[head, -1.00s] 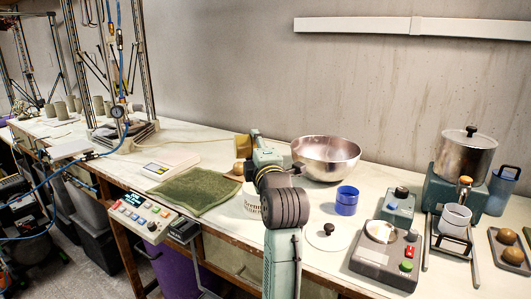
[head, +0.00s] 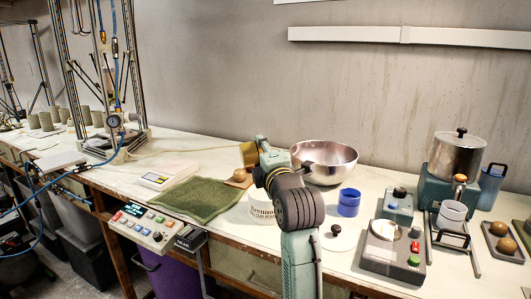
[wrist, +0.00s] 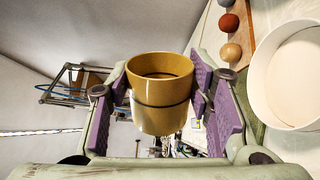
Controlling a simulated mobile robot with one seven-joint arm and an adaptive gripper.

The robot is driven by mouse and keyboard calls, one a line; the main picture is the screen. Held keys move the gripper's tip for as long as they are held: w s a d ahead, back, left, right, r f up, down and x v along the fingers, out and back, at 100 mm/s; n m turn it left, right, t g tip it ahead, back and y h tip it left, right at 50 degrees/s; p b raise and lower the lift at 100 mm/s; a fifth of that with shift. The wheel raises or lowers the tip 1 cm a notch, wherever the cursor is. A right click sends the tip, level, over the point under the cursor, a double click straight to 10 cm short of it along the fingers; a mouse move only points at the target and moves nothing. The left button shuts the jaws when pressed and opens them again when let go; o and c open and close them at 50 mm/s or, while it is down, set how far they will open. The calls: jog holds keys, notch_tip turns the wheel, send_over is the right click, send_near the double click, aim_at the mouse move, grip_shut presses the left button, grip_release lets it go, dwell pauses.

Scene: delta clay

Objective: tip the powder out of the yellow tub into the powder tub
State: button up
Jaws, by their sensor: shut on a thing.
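The yellow tub (wrist: 160,110) is held between the purple pads of my gripper (wrist: 165,100) in the wrist view. Its mouth faces the top of that picture; the visible inside wall is brownish and I see no powder. In the head view the yellow tub (head: 249,154) is above the bench, left of the metal bowl, and looks tilted; I cannot tell how far. The white powder tub (head: 262,212) stands on the bench below my gripper, lettered on its side and partly hidden by my arm. Its round rim (wrist: 272,80) shows at the right of the wrist view.
A metal bowl (head: 324,162) stands behind right of my arm, with a blue container (head: 349,202) beside it. A wooden board (wrist: 236,30) holds several balls near the powder tub. A green mat (head: 200,198) lies to the left. A scale (head: 390,250) is at the right.

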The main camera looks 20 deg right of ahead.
aim_at(255, 144)
jog(key=a+r+n+h+p, duration=0.1)
jog(key=a+r+n+g+h+p, duration=0.1)
jog(key=n, duration=0.1)
jog(key=shift+w+r+n+g+h, duration=0.1)
jog(key=shift+r+n+g+h, duration=0.15)
jog(key=shift+n+g+h, duration=0.05)
jog(key=shift+w+a+r+n+g+h, duration=0.1)
jog(key=shift+a+r+n+g+h, duration=0.15)
jog(key=shift+n+h, duration=0.25)
jog(key=shift+a+r+n+g+h, duration=0.25)
jog(key=shift+n+h, duration=0.15)
jog(key=shift+n, duration=0.2)
jog(key=shift+w+a+r+n+g+h, duration=0.1)
jog(key=shift+a+r+n+g+h, duration=0.3)
jog(key=shift+n+h, duration=0.6)
jog(key=n+h, duration=0.1)
jog(key=a+r+n, duration=0.1)
jog(key=n, duration=0.1)
jog(key=shift+w+a+r+h, duration=0.1)
jog(key=shift+a+r+h, duration=0.15)
jog(key=shift+h, duration=0.15)
jog(key=shift+w, duration=0.1)
